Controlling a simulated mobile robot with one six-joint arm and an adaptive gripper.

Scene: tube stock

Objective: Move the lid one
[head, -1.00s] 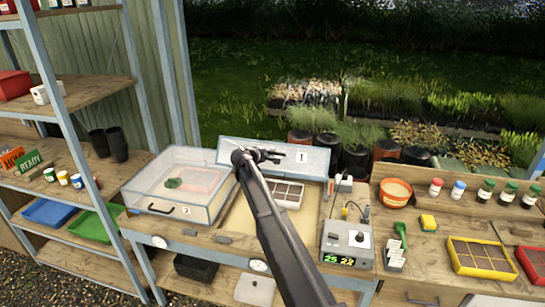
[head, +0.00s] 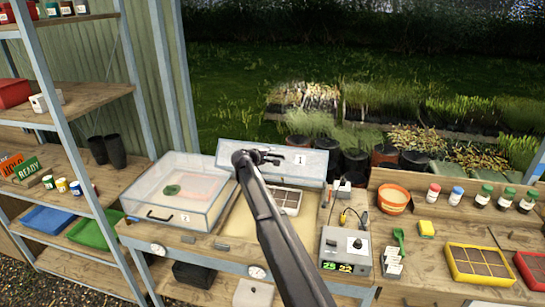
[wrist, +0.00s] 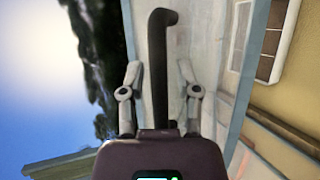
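Lid one (head: 312,164) is a clear panel with a grey frame and a "1" label. It stands raised at the back of the right-hand propagator bay, above a seed tray (head: 290,199). My gripper (head: 268,155) is at the lid's upper left part in the head view. In the wrist view my gripper (wrist: 160,72) is open, its fingers on either side of the lid's dark bar handle (wrist: 162,45), with a visible gap to each side. The arm hides part of the lid and bay in the head view.
A closed clear box (head: 158,190) labelled 2 stands left of the bay. An orange pot (head: 393,199), several bottles and a yellow tray (head: 478,263) are farther right. Shelving (head: 110,95) stands at left.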

